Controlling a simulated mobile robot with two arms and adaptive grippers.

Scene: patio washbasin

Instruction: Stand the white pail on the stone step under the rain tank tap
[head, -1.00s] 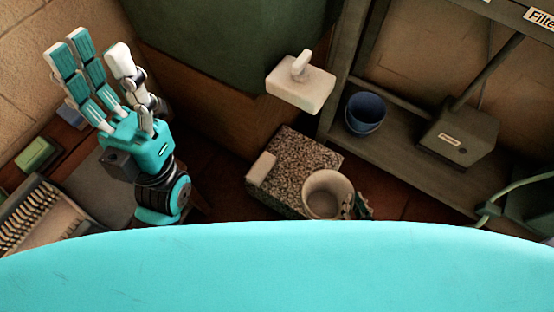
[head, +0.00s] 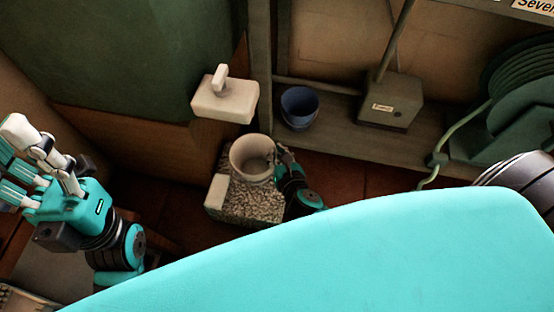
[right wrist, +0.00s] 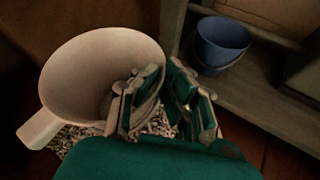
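The white pail (head: 252,158) is upright over the back part of the speckled stone step (head: 250,203), below and slightly right of the pale tap (head: 222,95) on the green rain tank (head: 130,55). I cannot tell whether its base touches the step. My right gripper (head: 283,160) is at the pail's right wall, its fingers closed at the rim. In the right wrist view the pail (right wrist: 85,75) fills the left, and the fingers overlap its right side, hiding part of the wall. My left gripper (head: 22,160) is empty, fingers extended and apart, at the left.
A blue pail (head: 299,107) stands on the low wooden shelf (head: 340,127) just right of the white pail. A pale block (head: 216,191) sits at the step's left edge. A grey box (head: 390,100) and a coiled green hose (head: 515,95) are farther right.

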